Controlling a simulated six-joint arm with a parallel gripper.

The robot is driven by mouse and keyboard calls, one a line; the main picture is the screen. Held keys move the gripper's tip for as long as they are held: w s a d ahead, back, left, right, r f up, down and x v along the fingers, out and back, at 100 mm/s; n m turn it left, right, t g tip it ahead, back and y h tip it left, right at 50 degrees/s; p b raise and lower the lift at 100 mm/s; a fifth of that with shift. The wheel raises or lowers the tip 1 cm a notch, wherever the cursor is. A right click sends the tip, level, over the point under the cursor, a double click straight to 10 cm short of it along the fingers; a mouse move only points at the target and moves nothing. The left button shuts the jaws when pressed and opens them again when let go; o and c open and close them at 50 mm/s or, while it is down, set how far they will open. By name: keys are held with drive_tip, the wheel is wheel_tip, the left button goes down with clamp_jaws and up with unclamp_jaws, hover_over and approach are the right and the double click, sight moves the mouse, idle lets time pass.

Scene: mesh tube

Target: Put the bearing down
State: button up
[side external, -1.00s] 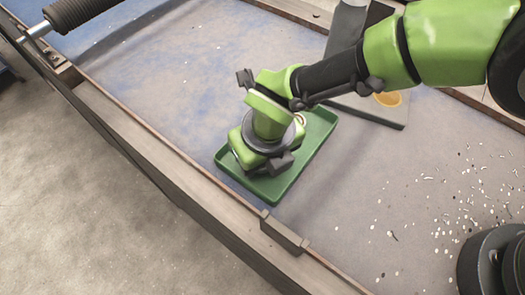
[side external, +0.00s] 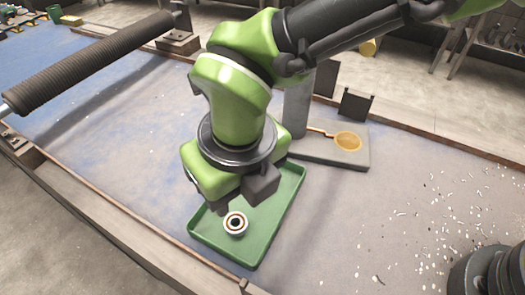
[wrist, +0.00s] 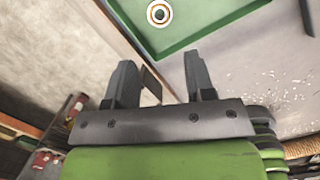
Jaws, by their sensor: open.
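The bearing (side external: 235,224) is a small metal ring with a dark inner ring and an orange-brown band. It lies flat in the green tray (side external: 243,256), towards the tray's front part. In the wrist view the bearing (wrist: 159,13) is at the top edge, beyond the fingertips, inside the tray (wrist: 215,28). My gripper (side external: 222,208) is above the tray, just behind and above the bearing in the side view. In the wrist view its two fingers (wrist: 160,78) are wide apart with nothing between them.
A grey stand (side external: 318,152) with an orange-yellow ring on its base is behind the tray. A dark ribbed roller (side external: 95,62) spans the upper left. Small pale chips (side external: 440,215) are scattered on the right of the table. The table between tray and chips is clear.

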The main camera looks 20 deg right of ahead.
drive_tip(key=w+d+r+m+t+y, duration=0.2)
drive_tip(key=d+r+m, duration=1.5)
drive_tip(key=d+m, duration=0.3)
drive_tip(key=s+d+m+t, duration=0.1)
drive_tip(key=s+d+m, duration=0.4)
drive_tip(key=m, duration=0.7)
drive_tip(key=s+d+r+m+t, duration=0.1)
drive_tip(key=s+d+m, duration=0.5)
drive_tip(key=m, duration=0.6)
drive_tip(key=shift+s+r+m+t+h, duration=0.3)
drive_tip(key=shift+s+t+h, duration=0.15)
drive_tip(key=shift+t, duration=0.35)
drive_tip(key=shift+d, duration=0.1)
